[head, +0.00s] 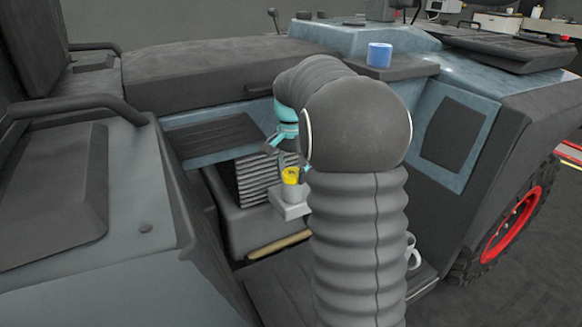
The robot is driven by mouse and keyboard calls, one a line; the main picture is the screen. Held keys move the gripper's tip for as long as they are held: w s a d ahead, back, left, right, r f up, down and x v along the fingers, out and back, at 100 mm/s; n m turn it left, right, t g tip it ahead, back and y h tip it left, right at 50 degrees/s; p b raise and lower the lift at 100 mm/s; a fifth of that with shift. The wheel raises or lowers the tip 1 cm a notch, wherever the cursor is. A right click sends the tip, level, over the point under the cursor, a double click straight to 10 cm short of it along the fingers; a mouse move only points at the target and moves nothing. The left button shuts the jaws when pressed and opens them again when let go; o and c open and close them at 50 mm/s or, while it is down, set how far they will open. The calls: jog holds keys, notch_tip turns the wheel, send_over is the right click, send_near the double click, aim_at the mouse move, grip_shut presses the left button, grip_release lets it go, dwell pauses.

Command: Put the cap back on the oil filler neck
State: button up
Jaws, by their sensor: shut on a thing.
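The yellow cap (291,175) is at the top of the grey filler neck (293,194), which stands on a light grey block in the recess of the vehicle's side. The cap looks lined up with the neck, but I cannot tell whether it is seated or just above it. My gripper (290,165) points down from the teal wrist and is shut on the cap. My arm hides its right side and much of the fingers.
A blue cup (379,55) stands on the ledge behind my arm. A ribbed dark grille (262,178) is behind the neck. A wooden handle (280,243) lies below it. A white handled object (413,254) is partly hidden by my arm.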

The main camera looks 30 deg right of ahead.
jog(key=shift+s+d+r+m, duration=0.1)
jog(key=shift+d+r+m, duration=0.2)
jog(key=shift+m, duration=0.3)
jog(key=shift+f, duration=0.15)
jog(key=shift+m+p, duration=0.75)
jog(key=shift+m, duration=1.15)
jog(key=o, duration=1.2)
jog(key=shift+s+d, duration=0.1)
jog(key=shift+s, duration=0.05)
jog(key=shift+o, duration=0.2)
jog(key=shift+a, duration=0.25)
jog(key=o, duration=0.3)
